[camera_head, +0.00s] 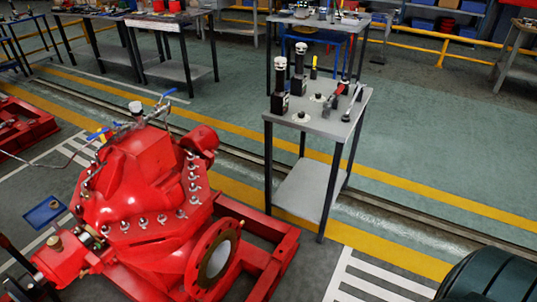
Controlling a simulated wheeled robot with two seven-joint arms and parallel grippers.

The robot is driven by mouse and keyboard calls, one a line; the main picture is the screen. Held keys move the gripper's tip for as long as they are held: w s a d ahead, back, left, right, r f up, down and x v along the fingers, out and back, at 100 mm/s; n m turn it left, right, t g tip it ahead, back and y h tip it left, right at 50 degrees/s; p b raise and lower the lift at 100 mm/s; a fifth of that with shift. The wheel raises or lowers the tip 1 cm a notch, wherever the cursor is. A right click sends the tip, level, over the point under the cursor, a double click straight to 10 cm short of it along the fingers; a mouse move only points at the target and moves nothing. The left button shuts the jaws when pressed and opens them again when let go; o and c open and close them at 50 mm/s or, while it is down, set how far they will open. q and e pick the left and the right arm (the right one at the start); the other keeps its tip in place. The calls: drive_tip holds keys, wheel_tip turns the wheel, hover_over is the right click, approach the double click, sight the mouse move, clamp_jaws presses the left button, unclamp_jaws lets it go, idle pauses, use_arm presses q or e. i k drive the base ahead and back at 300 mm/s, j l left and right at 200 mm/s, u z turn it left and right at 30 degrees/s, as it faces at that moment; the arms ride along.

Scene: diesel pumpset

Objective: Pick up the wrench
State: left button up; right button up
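A small grey table (330,129) stands right of centre with tools on its top. A long thin dark-and-silver tool (352,103) lies near its right edge and looks like the wrench, but it is too small to be sure. A tool with a red part (338,90) lies just left of it. Neither of my grippers is in view, and nothing is seen touching the tools.
Two black cylinders with silver tops (280,78) and a yellow-topped tool (314,67) stand on the table. A large red pump (150,190) fills the lower left. A dark rounded object (490,278) is at lower right. Floor right of the table is clear.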

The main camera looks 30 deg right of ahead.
sight(355, 97)
drive_tip(key=z, duration=1.6)
drive_tip(key=i+l+z, duration=0.3)
drive_tip(key=i, duration=0.15)
drive_tip(key=i+z, duration=0.25)
drive_tip(key=i, duration=0.2)
drive_tip(key=i+l+z, duration=0.1)
drive_tip(key=i, duration=1.25)
drive_tip(key=i+l+u, duration=0.1)
drive_tip(key=i+u, duration=0.4)
drive_tip(key=i+l+u, duration=0.2)
drive_tip(key=u, duration=0.3)
drive_tip(key=i+l+u, duration=0.2)
drive_tip(key=u, duration=0.2)
drive_tip(key=i+l+u, duration=0.15)
drive_tip(key=u, duration=0.25)
drive_tip(key=i+l+u, duration=0.1)
drive_tip(key=l+u, duration=0.55)
drive_tip(key=u, duration=0.15)
drive_tip(key=l+u, duration=0.3)
drive_tip(key=l, duration=0.2)
drive_tip(key=l+u, duration=0.35)
drive_tip(key=l, duration=0.15)
